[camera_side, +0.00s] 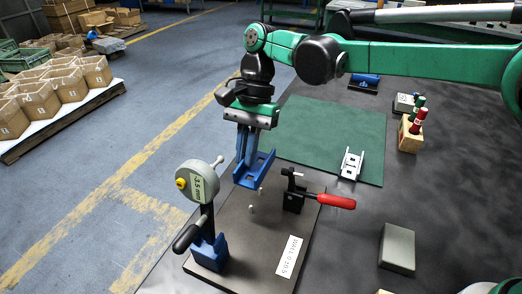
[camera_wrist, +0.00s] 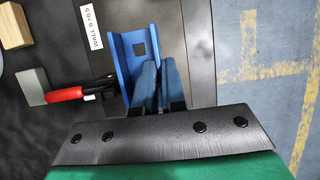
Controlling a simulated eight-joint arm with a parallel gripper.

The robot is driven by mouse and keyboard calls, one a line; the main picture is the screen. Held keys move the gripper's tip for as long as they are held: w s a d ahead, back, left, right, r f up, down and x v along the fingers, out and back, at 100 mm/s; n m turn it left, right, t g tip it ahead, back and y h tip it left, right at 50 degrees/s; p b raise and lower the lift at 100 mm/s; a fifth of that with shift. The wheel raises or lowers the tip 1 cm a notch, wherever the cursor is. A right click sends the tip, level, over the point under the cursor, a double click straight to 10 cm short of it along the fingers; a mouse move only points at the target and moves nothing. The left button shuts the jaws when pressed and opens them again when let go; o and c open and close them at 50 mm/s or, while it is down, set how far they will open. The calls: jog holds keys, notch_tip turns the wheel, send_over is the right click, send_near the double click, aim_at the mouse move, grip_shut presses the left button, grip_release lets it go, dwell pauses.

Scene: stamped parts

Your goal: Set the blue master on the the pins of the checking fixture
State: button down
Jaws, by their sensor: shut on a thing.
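The blue master (camera_side: 262,166), a blue channel-shaped part, is in my gripper (camera_side: 243,160), above the checking fixture's plate (camera_side: 232,248). Two pale pins stand on the plate, a front pin (camera_side: 251,210) and a rear pin (camera_side: 262,190); the master hangs just above and behind them, apart from the front one. In the wrist view the master (camera_wrist: 124,60) shows a square hole and lies on the left side of my gripper (camera_wrist: 159,68), whose fingers are close together on its wall. The pins are hidden there.
A dial gauge (camera_side: 195,181) stands left of the pins, and a toggle clamp with a red handle (camera_side: 336,201) stands right. A pale stamped part (camera_side: 351,165) lies on the green mat (camera_side: 310,125). A grey block (camera_side: 398,247) and a wooden marker holder (camera_side: 409,138) are farther right.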

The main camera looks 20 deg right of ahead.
dwell(0.3)
send_over(245, 202)
jog(key=d, duration=0.1)
jog(key=shift+w+f, duration=0.2)
jog(key=shift+f, duration=1.25)
jog(key=shift+w+f, duration=0.2)
jog(key=shift+f, duration=1.2)
jog(key=shift+f, duration=1.35)
jog(key=c, duration=0.9)
grip_release()
jog(key=shift+o, duration=0.2)
jog(key=shift+v, duration=2.85)
